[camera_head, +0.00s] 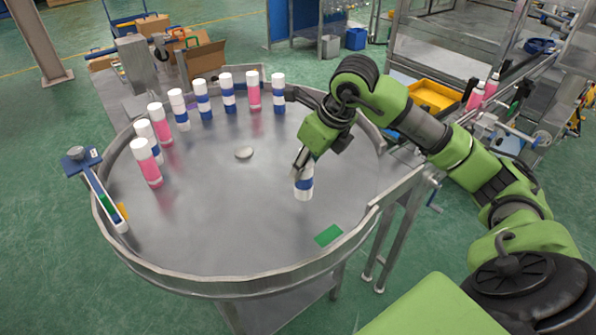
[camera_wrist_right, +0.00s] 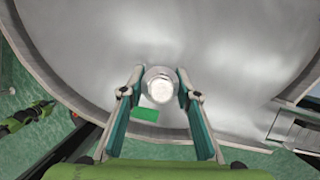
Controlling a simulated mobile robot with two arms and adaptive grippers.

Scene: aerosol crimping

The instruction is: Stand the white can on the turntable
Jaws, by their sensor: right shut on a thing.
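The white can (camera_head: 304,184), with a blue band, is upright over the right-front part of the round metal turntable (camera_head: 230,215). Its base appears at or very close to the surface; I cannot tell whether it touches. My right gripper (camera_head: 303,168) comes from above and is shut on the can. In the right wrist view, the can's round white top (camera_wrist_right: 160,88) sits between the two fingers of the gripper (camera_wrist_right: 160,85).
Several blue-banded and pink cans (camera_head: 228,92) stand along the turntable's back and left edge. A green patch (camera_head: 328,235) lies near the front right rim. A blue-ended bar (camera_head: 95,185) crosses the left rim. The front middle is clear.

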